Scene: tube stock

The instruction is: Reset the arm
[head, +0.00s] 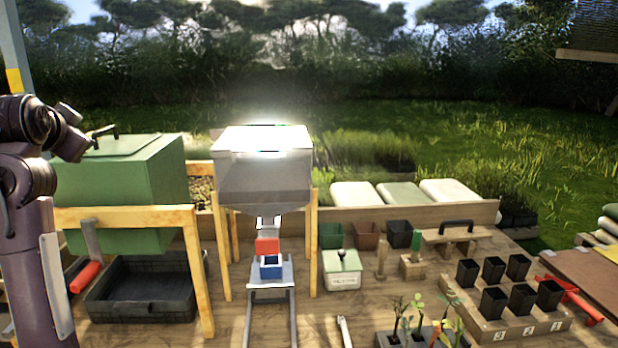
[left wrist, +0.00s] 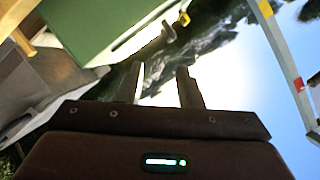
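My left arm (head: 35,200) stands upright at the left edge of the head view, in front of the green box. Its gripper does not show clearly there. In the left wrist view my left gripper (left wrist: 160,88) has its two dark fingers apart, with nothing between them but bright sky. The green box (left wrist: 105,30) and a grey hopper part (left wrist: 45,85) show beyond the fingers, at upper left. My right arm and gripper are in neither view.
The green box (head: 130,185) stands on a wooden frame over a black tray (head: 140,307). A hopper (head: 262,180) with a red part (head: 267,246) stands at centre. Black pots (head: 493,301) sit in a wooden rack at right. Seedlings (head: 420,318) are at the front. A grey post (head: 12,50) rises at far left.

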